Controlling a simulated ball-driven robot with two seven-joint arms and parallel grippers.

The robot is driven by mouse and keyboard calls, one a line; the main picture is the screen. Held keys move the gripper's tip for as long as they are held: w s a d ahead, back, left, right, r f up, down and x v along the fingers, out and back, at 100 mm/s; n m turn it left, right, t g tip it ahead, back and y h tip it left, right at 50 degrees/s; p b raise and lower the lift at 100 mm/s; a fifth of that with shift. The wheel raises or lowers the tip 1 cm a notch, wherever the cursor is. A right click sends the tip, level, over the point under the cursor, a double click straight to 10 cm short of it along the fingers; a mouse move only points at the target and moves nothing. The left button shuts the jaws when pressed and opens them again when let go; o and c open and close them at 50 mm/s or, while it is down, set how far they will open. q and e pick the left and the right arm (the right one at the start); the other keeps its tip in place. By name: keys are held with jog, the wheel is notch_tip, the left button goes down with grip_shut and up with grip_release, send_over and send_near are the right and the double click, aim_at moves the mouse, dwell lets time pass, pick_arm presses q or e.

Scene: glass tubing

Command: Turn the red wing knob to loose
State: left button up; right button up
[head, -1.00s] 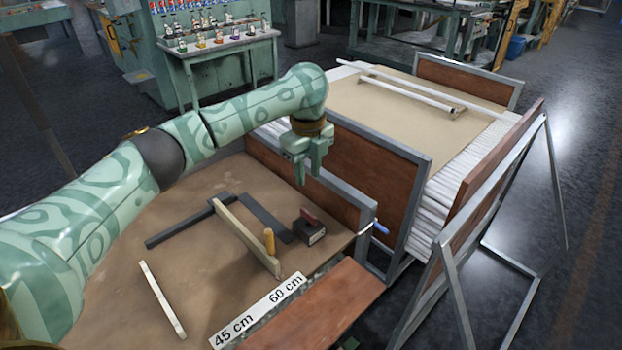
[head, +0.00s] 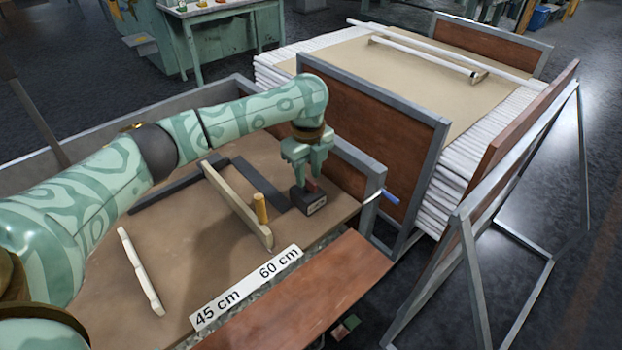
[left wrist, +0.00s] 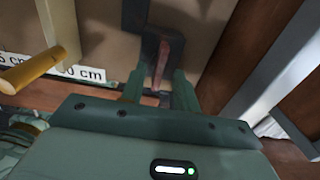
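The red wing knob (head: 312,186) sits on top of a small black block (head: 309,203) at the right end of the brown work table. In the left wrist view the knob (left wrist: 161,60) lies between the finger lines, lengthwise away from the camera. My left gripper (head: 308,170) points down just above the black block, fingers open on either side of the knob. The left wrist view shows the open fingers (left wrist: 159,85) with a gap to the knob; whether either one touches it I cannot tell. My right gripper is not in view.
A wooden bar (head: 235,205) with an upright yellow peg (head: 261,208) lies left of the block. A dark flat bar (head: 262,184) lies behind it. A grey-framed brown panel (head: 375,140) stands close on the right. A 45–60 cm label strip (head: 245,290) runs along the front.

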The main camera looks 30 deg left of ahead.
pick_arm(q)
jog(key=shift+a+f, duration=0.15)
jog(key=shift+f, duration=0.3)
grip_shut()
jog(key=shift+r, duration=0.1)
